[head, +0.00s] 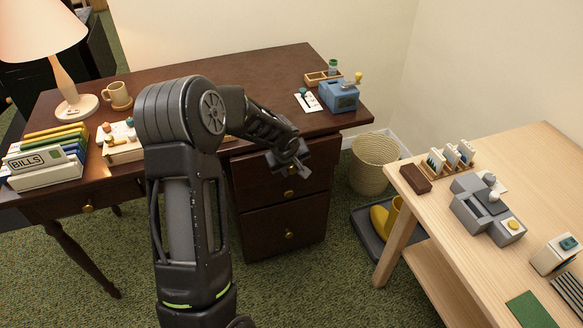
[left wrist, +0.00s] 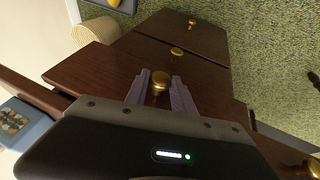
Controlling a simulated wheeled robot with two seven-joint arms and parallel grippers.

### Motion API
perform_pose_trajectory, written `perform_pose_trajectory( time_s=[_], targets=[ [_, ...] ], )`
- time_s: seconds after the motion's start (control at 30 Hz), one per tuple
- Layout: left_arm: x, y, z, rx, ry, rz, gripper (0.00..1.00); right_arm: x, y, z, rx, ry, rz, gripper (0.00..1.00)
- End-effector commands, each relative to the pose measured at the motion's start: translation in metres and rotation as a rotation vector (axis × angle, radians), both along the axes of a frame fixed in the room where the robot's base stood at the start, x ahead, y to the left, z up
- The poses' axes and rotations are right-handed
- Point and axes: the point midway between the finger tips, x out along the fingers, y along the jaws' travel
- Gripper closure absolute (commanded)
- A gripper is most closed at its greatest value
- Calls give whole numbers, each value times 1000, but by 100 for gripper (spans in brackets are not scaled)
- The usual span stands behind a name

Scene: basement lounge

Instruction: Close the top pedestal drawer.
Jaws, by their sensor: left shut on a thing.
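The top pedestal drawer (left wrist: 112,72) has a dark wood front with a round brass knob (left wrist: 159,86). In the left wrist view this front appears to stand out past the drawer fronts below it; how far is hard to tell. My left gripper (head: 293,161) is at the top drawer front in the head view and hides part of it. In the left wrist view my left gripper (left wrist: 160,92) is shut on the knob, one finger on each side. The lower drawer (head: 285,222) looks flush in the desk pedestal. My right gripper is not in view.
The desk (head: 200,70) holds a lamp (head: 62,85), a mug (head: 117,95), a bills rack (head: 45,165) and a blue device (head: 340,95). A wicker basket (head: 373,163) and a tray with yellow boots stand right of the pedestal. A light wood table (head: 540,160) is at right. Carpet before the pedestal is clear.

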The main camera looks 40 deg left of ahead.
Motion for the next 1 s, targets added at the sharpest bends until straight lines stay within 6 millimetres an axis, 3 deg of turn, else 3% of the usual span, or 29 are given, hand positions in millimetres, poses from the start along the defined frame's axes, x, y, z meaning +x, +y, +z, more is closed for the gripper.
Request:
perform_pose_trajectory(
  time_s=[0.87,1.0],
  targets=[
    [0,0,0,0,0,0,100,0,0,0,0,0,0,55],
    [5,8,3,0,1,2,100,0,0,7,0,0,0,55]
  ],
)
